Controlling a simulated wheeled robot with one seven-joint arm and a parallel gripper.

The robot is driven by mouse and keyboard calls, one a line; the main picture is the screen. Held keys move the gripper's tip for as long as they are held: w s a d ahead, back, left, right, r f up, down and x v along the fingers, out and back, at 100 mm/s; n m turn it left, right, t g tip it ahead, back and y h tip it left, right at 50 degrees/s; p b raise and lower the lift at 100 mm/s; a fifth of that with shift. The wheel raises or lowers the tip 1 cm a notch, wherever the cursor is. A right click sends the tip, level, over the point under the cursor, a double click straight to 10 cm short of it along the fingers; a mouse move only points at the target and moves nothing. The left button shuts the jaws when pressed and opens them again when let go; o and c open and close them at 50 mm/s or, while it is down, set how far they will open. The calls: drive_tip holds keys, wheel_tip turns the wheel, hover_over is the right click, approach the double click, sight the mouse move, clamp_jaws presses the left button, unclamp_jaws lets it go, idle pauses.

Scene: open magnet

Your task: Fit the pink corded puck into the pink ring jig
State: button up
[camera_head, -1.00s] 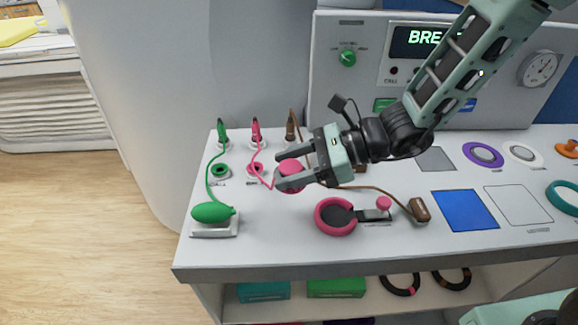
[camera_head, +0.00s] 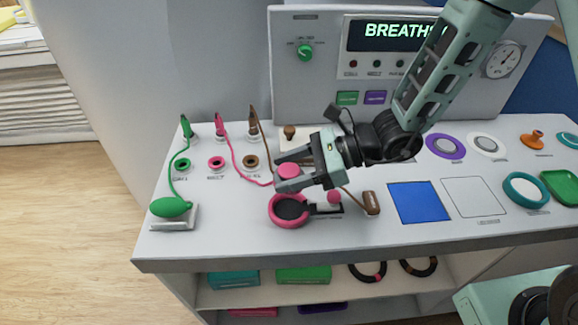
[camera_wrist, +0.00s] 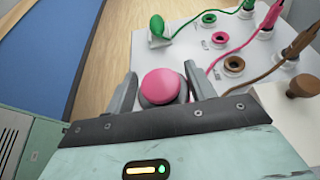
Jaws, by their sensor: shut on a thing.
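The pink corded puck (camera_head: 289,171) is between the jaws of my gripper (camera_head: 283,174), which is shut on it. It also shows in the wrist view (camera_wrist: 160,86) between the two fingers. Its pink cord (camera_head: 236,160) runs back to a pink plug (camera_head: 221,126) at the rear left of the bench. The pink ring jig (camera_head: 274,217), with a dark centre and a pink knob on its right arm, lies on the bench just below the puck in the head view. The puck is held above the bench, apart from the ring.
A green bulb (camera_head: 171,207) on a grey stand is at the left. A brown corded piece (camera_head: 371,203) lies right of the jig. Blue and white squares (camera_head: 418,203) lie further right. A console (camera_head: 330,60) stands behind. The brown cord passes near my gripper.

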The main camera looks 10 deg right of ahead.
drive_tip(key=shift+f+b, duration=2.1)
drive_tip(key=shift+f, duration=0.9)
drive_tip(key=shift+f+b, duration=0.3)
drive_tip(key=shift+f, duration=0.05)
drive_tip(key=o, duration=1.1)
drive_tip(key=shift+o, duration=0.2)
